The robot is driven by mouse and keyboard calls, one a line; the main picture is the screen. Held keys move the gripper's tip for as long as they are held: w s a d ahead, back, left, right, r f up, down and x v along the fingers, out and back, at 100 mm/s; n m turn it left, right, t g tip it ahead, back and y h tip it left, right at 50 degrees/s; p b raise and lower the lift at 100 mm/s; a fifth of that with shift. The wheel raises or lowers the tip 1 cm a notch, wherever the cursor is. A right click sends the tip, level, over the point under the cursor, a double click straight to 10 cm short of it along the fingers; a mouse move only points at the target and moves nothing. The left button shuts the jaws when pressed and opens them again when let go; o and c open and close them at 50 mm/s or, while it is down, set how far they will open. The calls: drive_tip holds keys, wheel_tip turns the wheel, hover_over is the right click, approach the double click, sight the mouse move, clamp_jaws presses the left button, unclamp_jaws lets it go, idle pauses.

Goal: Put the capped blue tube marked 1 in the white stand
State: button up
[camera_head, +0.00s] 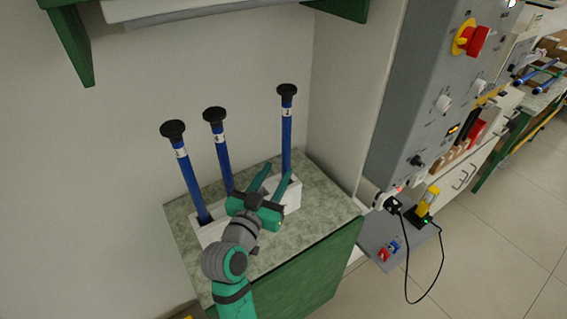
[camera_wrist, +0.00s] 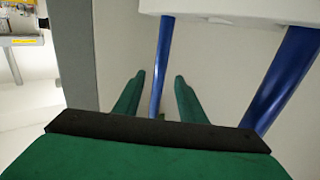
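Three blue tubes with black caps stand upright in the white stand (camera_head: 211,233) on the small green-topped cabinet: a left tube (camera_head: 189,182), a middle tube (camera_head: 223,158) and a right tube (camera_head: 286,138). Each has a small white label, too small to read surely. My gripper (camera_head: 277,173) is open at the lower part of the right tube. In the wrist view, which looks upside down, that tube (camera_wrist: 162,60) shows between the fingertips of my gripper (camera_wrist: 160,88), with gaps on both sides. Another tube (camera_wrist: 284,78) and the stand's edge (camera_wrist: 230,11) also show there.
A grey control panel (camera_head: 420,110) with a red knob stands right of the cabinet (camera_head: 325,230). A green-bracketed shelf (camera_head: 180,8) hangs above on the wall. A black cable (camera_head: 408,270) hangs at the right. More blue rods (camera_head: 537,72) lie on a far bench.

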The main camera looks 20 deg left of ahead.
drive_tip(key=s+d+f+n, duration=0.1)
drive_tip(key=s+f, duration=0.2)
drive_tip(key=f, duration=0.1)
drive_tip(key=s+d+f+g+y, duration=0.1)
drive_tip(key=s+d+f, duration=0.1)
drive_tip(key=s+f, duration=0.1)
drive_tip(key=s+d+f+n, duration=0.1)
drive_tip(key=s+d+f, duration=0.1)
drive_tip(key=f, duration=0.3)
drive_tip(key=shift+s+d+f+n+y, duration=0.15)
drive_tip(key=shift+s+y, duration=0.05)
drive_tip(key=shift+s, duration=0.15)
drive_tip(key=shift+s+d+f+n+y, duration=0.1)
drive_tip(key=shift+s+f+n+y, duration=0.1)
drive_tip(key=shift+s, duration=0.15)
drive_tip(key=s+d+f+g, duration=0.1)
drive_tip(key=s+d+f, duration=0.4)
drive_tip(key=s, duration=0.4)
drive_tip(key=s+d+f+g, duration=0.1)
drive_tip(key=s+d+f, duration=0.35)
drive_tip(key=s, duration=0.45)
drive_tip(key=s+d+r+m+h, duration=0.1)
drive_tip(key=s+d, duration=0.4)
drive_tip(key=s, duration=0.5)
drive_tip(key=shift+s+r+m, duration=0.3)
drive_tip(key=shift+m, duration=0.35)
